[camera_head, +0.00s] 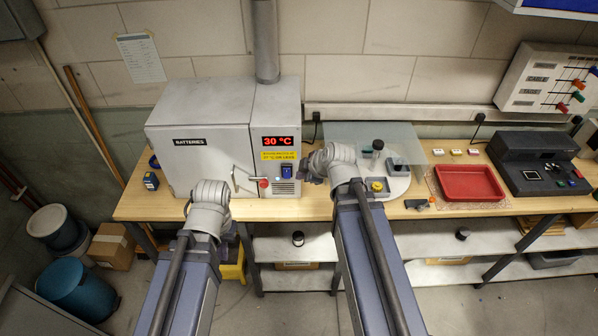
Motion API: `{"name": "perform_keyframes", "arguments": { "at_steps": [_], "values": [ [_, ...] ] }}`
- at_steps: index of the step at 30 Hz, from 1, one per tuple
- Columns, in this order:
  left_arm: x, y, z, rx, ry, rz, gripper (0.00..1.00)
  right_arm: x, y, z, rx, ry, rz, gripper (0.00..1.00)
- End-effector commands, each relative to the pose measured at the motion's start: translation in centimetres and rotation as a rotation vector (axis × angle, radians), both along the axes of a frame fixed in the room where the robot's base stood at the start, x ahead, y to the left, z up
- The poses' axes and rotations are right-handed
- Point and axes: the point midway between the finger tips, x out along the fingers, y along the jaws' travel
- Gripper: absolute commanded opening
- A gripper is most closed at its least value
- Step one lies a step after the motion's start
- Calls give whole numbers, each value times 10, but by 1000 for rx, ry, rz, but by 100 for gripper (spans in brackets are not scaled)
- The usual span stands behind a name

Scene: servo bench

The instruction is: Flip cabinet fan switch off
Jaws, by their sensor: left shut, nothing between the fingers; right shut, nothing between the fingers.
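The grey cabinet (205,140), labelled BATTERIES, stands on the left part of the wooden bench. Its right panel has a red display (277,142) reading 30 °C, a yellow label below it, and the blue fan switch (287,171) low on the panel. The switch's rocker position is too small to tell. My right gripper (308,170) is shut and empty just right of the switch, pointing left toward it; I cannot tell if they touch. My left gripper (189,207) is shut and empty, low in front of the cabinet door, partly hidden by its wrist.
A red tray (469,183) and a black device (538,163) stand further right. A blue item (151,181) is at the bench's left end.

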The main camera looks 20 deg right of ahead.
Motion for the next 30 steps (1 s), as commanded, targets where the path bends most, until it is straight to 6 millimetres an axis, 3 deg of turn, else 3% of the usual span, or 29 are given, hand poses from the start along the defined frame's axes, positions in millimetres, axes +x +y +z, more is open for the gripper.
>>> {"name": "perform_keyframes", "arguments": {
  "at_steps": [7,12,23,30],
  "values": [
    [0,0,-2,0,0,0,0,1,0,-3,1,4,0,0],
    [0,0,-10,0,0,1,0,0,4,-16,16,54,0,0],
    [0,0,-10,0,-1,1,0,-1,4,-17,17,61,-1,0],
    [0,0,-25,0,-1,2,0,7,7,-31,16,61,0,0]
  ]
}}
